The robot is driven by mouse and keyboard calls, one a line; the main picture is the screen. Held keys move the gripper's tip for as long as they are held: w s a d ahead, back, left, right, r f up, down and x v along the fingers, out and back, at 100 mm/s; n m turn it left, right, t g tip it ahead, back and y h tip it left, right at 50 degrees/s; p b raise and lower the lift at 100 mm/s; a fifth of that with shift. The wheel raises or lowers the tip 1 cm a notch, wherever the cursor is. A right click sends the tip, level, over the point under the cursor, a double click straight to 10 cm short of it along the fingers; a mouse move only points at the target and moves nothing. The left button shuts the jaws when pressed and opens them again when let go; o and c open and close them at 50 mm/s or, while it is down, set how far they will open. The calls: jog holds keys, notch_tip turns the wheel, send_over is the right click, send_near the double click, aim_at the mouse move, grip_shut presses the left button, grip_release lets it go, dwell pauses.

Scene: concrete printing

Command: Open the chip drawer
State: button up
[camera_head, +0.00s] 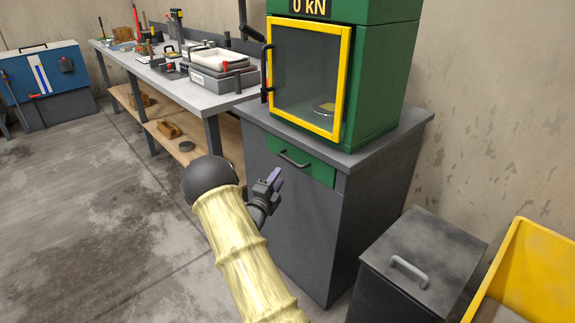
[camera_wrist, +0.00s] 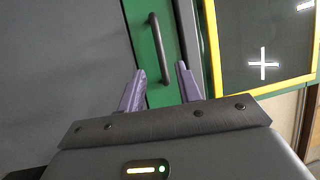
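The chip drawer (camera_head: 309,166) is a narrow green front with a dark bar handle (camera_head: 293,159), set at the top of a grey cabinet (camera_head: 290,215). It looks shut, flush with the cabinet. In the wrist view the green drawer front (camera_wrist: 143,50) and its handle (camera_wrist: 160,48) lie ahead of my gripper (camera_wrist: 158,76). The two purple fingers are apart with nothing between them. The handle's near end shows between the fingertips in the picture, but I cannot tell how far off it is. In the head view my gripper (camera_head: 273,180) is in front of the cabinet, below and left of the handle.
A green testing machine (camera_head: 385,70) with a yellow-framed door (camera_head: 308,78) stands on the cabinet. A lidded grey bin (camera_head: 425,255) and a yellow bin (camera_head: 530,270) stand to the right. A workbench (camera_head: 205,98) with tools runs behind on the left. The floor at left is clear.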

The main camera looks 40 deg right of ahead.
jog(key=x, duration=0.8)
jog(key=shift+d, duration=0.2)
jog(key=shift+w, duration=0.1)
grip_shut()
